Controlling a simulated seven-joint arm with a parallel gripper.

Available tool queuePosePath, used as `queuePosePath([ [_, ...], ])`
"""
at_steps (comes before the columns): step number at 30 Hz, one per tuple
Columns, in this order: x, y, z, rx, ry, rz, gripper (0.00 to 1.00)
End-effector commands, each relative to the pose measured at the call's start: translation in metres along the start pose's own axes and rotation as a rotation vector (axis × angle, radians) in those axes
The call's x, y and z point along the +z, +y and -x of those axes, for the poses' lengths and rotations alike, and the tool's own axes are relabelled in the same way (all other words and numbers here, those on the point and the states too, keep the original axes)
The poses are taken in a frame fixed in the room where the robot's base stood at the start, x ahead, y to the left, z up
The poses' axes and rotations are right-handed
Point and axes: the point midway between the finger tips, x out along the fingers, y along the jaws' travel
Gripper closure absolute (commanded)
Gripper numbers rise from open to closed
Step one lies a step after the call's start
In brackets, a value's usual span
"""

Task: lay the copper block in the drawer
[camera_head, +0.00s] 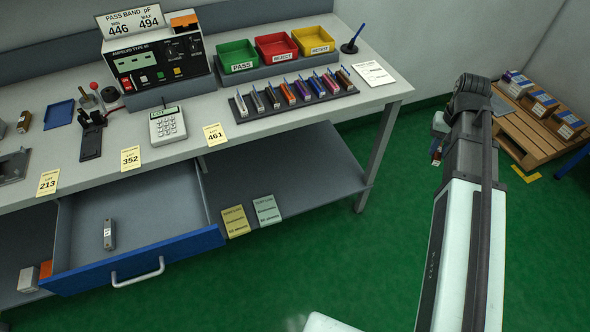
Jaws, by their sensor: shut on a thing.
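The blue-fronted drawer (132,262) under the bench is pulled open. A small grey metal block (109,234) lies inside it, left of the middle, with bare floor around it. My arm is at the right, and my gripper (437,152) shows only partly beyond it, over the green floor and right of the bench. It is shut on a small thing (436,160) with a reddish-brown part. Most of that thing is hidden or too small to make out, so I cannot tell whether it is the copper block.
On the bench stand a tester (155,60), a keypad device (167,125), a rack of several coloured parts (290,95) and green, red and yellow trays (277,47). Orange and grey blocks (38,274) sit on the lower shelf at left. A pallet with boxes (540,110) stands right.

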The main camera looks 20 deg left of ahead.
Motion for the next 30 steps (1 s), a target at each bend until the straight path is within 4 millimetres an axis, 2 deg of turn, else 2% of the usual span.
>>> queuePosePath([
  [8,0.002,-0.051,0.0,0.0,0.0,0.082,1.0],
  [20,0.021,-0.163,0.0,0.0,-0.001,0.267,1.0],
  [30,0.051,-0.257,-0.001,0.0,-0.002,0.426,1.0],
])
